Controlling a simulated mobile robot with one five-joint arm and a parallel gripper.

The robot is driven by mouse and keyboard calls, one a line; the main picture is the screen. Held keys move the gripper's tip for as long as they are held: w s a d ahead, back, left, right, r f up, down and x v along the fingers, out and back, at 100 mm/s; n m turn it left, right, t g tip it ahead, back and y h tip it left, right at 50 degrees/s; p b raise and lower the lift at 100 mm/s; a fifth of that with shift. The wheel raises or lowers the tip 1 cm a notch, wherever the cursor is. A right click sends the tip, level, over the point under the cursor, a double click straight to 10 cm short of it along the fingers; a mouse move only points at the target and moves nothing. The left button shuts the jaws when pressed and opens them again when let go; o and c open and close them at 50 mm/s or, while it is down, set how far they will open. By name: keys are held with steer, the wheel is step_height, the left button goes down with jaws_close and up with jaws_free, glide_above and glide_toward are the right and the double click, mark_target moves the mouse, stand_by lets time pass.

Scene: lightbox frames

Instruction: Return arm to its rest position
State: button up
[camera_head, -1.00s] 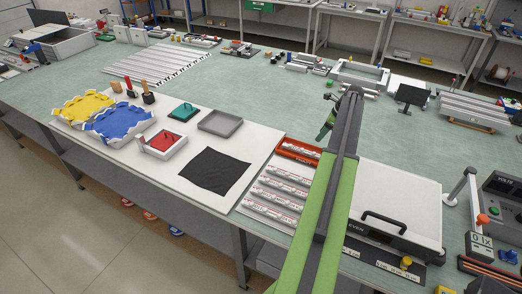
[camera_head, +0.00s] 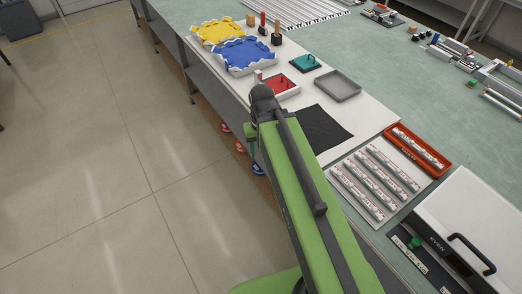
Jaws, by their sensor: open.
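My green and black arm reaches up from the bottom of the head view to a dark joint (camera_head: 262,95). The joint appears in front of the near edge of the workbench (camera_head: 465,130). Below the joint a small green part of my arm shows, and the rest beyond it is hidden behind the upper link. My gripper's fingers cannot be made out. No held thing shows.
Along the bench edge are a yellow tray (camera_head: 218,31), a blue tray (camera_head: 245,54), a red tray (camera_head: 281,86), a grey tray (camera_head: 337,85), a black cloth (camera_head: 318,133), an orange tray (camera_head: 418,147) and a white case (camera_head: 480,222).

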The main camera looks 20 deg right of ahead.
steer(key=shift+s+a+f+b, duration=0.1)
steer(key=shift+f+b, duration=0.5)
steer(key=shift+s+a+f+b, duration=0.1)
steer(key=shift+f+b, duration=0.5)
stand_by(0.4)
